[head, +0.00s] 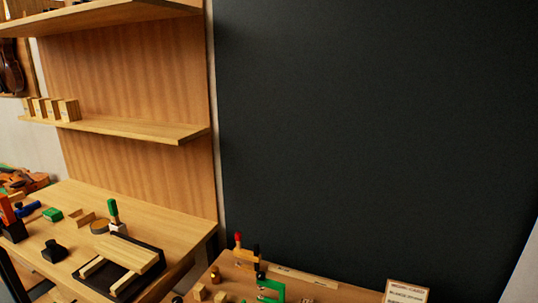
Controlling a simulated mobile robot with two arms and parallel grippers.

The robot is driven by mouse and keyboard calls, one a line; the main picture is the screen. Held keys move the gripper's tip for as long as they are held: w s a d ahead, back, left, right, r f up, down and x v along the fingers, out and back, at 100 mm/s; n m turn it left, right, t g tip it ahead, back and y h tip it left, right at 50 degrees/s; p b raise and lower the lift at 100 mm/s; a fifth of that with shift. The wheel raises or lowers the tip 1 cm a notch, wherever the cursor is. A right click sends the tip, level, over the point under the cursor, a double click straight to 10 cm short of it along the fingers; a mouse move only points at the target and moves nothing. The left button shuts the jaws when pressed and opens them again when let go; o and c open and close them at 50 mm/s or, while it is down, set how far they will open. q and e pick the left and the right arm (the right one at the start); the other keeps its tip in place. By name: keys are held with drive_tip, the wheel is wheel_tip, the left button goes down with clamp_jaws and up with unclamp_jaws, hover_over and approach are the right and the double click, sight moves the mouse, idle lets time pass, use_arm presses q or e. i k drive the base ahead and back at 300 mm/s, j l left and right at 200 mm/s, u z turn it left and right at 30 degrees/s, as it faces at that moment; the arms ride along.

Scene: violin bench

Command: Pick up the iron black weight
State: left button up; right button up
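A small black block with a narrower top (54,250) stands on the left wooden bench, left of the dark tray; it looks like the iron black weight. It stands upright and apart from the things around it, and nothing covers it. Neither of my grippers shows in the head view.
A dark tray (153,270) holding pale wooden pieces lies at the bench's front right. Behind are a green-handled tool (113,212), a green block (52,214) and a black block (13,232) with an orange upright piece. A shelf (150,129) overhangs. A lower table with a green clamp (270,290) is at right.

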sight(55, 251)
drive_tip(key=u, duration=1.45)
drive_tip(key=z, duration=0.55)
drive_tip(key=i+j+z, duration=0.65)
drive_tip(key=j, duration=0.25)
drive_tip(key=j+z, duration=0.25)
